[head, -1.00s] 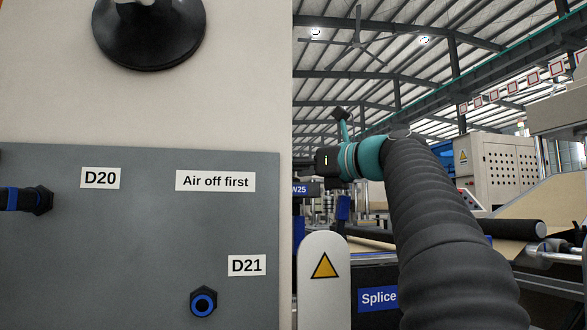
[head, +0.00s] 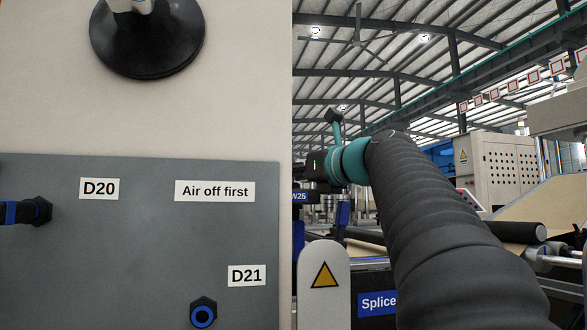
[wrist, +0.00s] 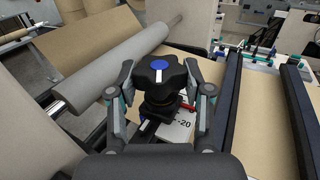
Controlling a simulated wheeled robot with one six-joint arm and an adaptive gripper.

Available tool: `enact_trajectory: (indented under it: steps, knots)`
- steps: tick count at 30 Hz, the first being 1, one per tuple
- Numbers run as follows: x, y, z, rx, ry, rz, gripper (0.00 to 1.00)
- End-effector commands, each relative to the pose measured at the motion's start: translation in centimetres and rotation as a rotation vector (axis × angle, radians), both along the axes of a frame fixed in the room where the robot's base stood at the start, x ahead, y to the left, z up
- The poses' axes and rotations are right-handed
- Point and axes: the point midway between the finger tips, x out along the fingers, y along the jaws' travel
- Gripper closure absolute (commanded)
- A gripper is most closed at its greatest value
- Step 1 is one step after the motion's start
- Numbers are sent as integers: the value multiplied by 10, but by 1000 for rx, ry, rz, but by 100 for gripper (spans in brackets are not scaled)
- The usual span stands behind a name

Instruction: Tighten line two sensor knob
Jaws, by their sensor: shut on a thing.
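In the wrist view a black lobed knob (wrist: 158,82) with a blue cap and a white pointer line stands between the fingers of my gripper (wrist: 160,70). The pointer line runs from the cap's middle toward the bottom of the picture. My gripper is shut on the knob, one finger at its left side and one at its right. A white label (wrist: 180,130) ending in "-20" lies below the knob, partly hidden, with a small red pointer above it. In the head view my gripper's fingers and the knob cannot be made out.
A grey roller (wrist: 115,65) and brown kraft web (wrist: 30,125) lie left of the knob, and dark rails (wrist: 235,100) at its right. In the head view a grey panel (head: 130,270) with hose fittings fills the left, and a white post (head: 323,300) stands beside it.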

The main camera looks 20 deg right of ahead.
Motion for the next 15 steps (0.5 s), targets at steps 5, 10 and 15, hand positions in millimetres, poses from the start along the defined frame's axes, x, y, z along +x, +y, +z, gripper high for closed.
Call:
enact_trajectory:
  steps: [5,10,15]
  knots:
    - [-2,2,3,-1,-4,-54,85]
    - [-2,1,2,-3,-5,-63,85]
    - [-2,1,2,-4,-5,-62,48]
